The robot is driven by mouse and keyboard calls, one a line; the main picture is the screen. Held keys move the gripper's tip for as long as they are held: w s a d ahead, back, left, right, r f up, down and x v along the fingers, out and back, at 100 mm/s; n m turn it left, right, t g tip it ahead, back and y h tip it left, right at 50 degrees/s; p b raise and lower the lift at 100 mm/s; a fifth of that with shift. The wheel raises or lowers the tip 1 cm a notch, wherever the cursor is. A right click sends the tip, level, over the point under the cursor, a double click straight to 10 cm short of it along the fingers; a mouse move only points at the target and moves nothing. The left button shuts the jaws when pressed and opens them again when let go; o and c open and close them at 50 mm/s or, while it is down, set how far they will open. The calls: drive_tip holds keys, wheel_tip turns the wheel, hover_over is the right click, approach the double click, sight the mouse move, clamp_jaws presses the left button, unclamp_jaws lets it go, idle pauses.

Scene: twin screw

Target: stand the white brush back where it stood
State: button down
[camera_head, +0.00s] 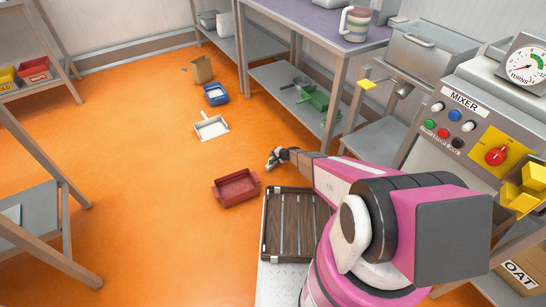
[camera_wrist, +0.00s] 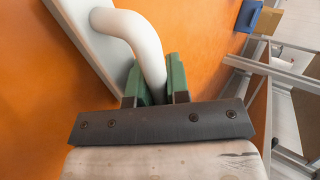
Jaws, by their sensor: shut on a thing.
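The white brush (camera_wrist: 138,35) shows in the wrist view as a thick curved white handle joined to a long flat white body (camera_wrist: 85,30) at the upper left. My gripper (camera_wrist: 157,85) has its green fingers shut on the lower end of the handle. The brush is held tilted, with the orange floor behind it; no bristles are visible. In the head view my gripper (camera_head: 276,158) is above the floor, right of the red tray, and the brush there is too small to make out clearly.
A slatted dark crate (camera_head: 285,222) lies close to my arm. A metal table (camera_head: 310,24) with a lower shelf stands behind. Open floor lies left.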

drive_tip(key=c, duration=1.1)
unclamp_jaws()
drive_tip(key=shift+f, duration=0.1)
drive_tip(key=s+d+r+n+g+h, duration=0.2)
drive_tip(key=s+d+r, duration=0.6)
drive_tip(key=r, duration=0.8)
drive_tip(key=s+d+r+n+g+h, duration=0.1)
drive_tip(key=s+d+r+h, duration=0.3)
drive_tip(key=s+d+r, duration=0.4)
drive_tip(key=s+d+r+n+g+h, duration=0.2)
drive_tip(key=s+d+r, duration=0.6)
drive_tip(key=s+r, duration=1.1)
wheel_tip(320, 180, up, 7)
drive_tip(key=shift+d+f+n+g+h, duration=0.1)
drive_tip(key=shift+d+n+g+h, duration=0.2)
drive_tip(key=shift+n+h, duration=0.3)
drive_tip(key=shift+a, duration=0.1)
